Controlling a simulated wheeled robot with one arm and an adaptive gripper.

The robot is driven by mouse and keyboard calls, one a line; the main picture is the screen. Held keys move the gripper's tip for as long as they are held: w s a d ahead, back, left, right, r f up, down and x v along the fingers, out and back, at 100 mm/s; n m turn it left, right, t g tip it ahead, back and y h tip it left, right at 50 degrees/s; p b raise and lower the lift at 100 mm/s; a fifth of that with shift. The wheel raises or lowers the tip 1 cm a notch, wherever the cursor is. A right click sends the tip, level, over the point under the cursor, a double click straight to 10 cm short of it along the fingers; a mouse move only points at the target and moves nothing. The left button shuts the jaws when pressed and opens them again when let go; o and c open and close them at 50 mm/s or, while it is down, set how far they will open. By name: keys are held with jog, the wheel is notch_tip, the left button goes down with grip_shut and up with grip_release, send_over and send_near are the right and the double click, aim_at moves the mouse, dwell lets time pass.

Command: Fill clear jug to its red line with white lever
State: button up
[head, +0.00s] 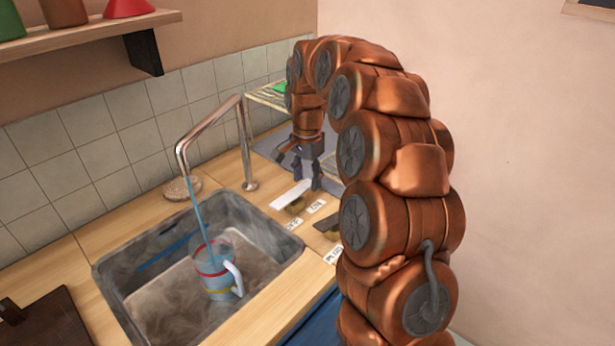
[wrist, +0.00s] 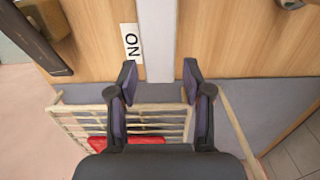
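The clear jug (head: 217,272) stands upright in the sink (head: 165,315), its white handle to the right, with coloured bands around it. A blue stream of water (head: 201,222) runs from the bent metal spout (head: 181,150) into it. The water level against the red line is too small to tell. The white lever (head: 291,194) lies on the counter; in the wrist view the white lever (wrist: 157,40) points between my fingertips, near the ON label (wrist: 131,42). My gripper (head: 307,178) is open; in the wrist view my gripper (wrist: 158,78) has a gap on both sides of the lever.
A dark lever (head: 327,224) is in front of the white one and also shows in the wrist view (wrist: 38,38). A wire rack (wrist: 75,122) with a red item (wrist: 97,143) is near my fingers. A dark board (head: 50,318) lies left of the sink.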

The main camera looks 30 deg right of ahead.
aim_at(294, 192)
grip_shut()
jog(key=shift+b, duration=0.4)
jog(key=shift+a+h+b, duration=0.1)
jog(key=shift+h+b, duration=0.3)
jog(key=h+b, duration=0.1)
jog(key=b, duration=0.1)
jog(key=a+r+t+h+b, duration=0.1)
jog(key=b, duration=0.1)
jog(key=shift+s+r, duration=0.2)
jog(key=shift+o, duration=1.3)
grip_release()
jog(key=v, duration=1.2)
jog(key=shift+a, duration=0.15)
